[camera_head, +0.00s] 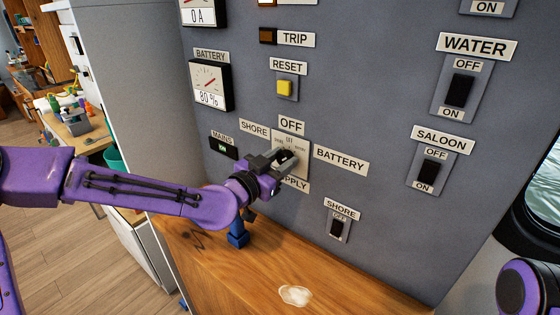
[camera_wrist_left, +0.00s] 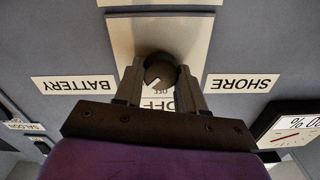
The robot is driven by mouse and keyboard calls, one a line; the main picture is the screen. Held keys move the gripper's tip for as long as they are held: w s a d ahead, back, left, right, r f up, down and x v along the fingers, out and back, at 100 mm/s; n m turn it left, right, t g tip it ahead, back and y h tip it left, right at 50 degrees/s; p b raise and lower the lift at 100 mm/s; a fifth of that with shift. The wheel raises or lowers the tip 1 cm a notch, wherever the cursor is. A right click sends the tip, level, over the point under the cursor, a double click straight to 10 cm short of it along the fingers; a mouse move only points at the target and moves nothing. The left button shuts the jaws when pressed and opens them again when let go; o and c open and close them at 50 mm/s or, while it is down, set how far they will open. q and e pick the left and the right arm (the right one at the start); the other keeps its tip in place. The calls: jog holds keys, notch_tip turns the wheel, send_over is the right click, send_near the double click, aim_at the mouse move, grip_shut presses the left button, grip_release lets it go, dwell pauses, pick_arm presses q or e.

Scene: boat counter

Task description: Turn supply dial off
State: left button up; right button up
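The supply dial is a round dark knob on a pale square plate (camera_head: 303,140) on the grey panel. Labels around it read SHORE, OFF, BATTERY and a partly covered SUPPLY. My left gripper (camera_head: 284,157) is at the plate and hides most of the knob in the head view. In the left wrist view, which is upside down, the knob (camera_wrist_left: 160,70) sits between the two fingers (camera_wrist_left: 160,83), which appear to touch its sides. A pale pointer mark on the knob slants toward the side between OFF and BATTERY. My right gripper is out of view.
A yellow RESET button (camera_head: 285,87) is above the dial, and a small SHORE switch (camera_head: 337,229) is below it. WATER (camera_head: 459,90) and SALOON (camera_head: 429,172) switches are to the right. A wooden counter (camera_head: 230,280) runs below the panel, with a pale patch (camera_head: 295,295) on it.

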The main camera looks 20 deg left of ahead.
pick_arm(q)
jog(key=shift+n, duration=0.3)
jog(key=n+b, duration=0.1)
jog(key=n, duration=0.2)
jog(key=shift+n, duration=0.3)
jog(key=shift+a+n+b, duration=0.15)
jog(key=shift+n+b, duration=0.65)
jog(key=shift+n, duration=1.4)
jog(key=o, duration=1.1)
jog(key=shift+c, duration=0.2)
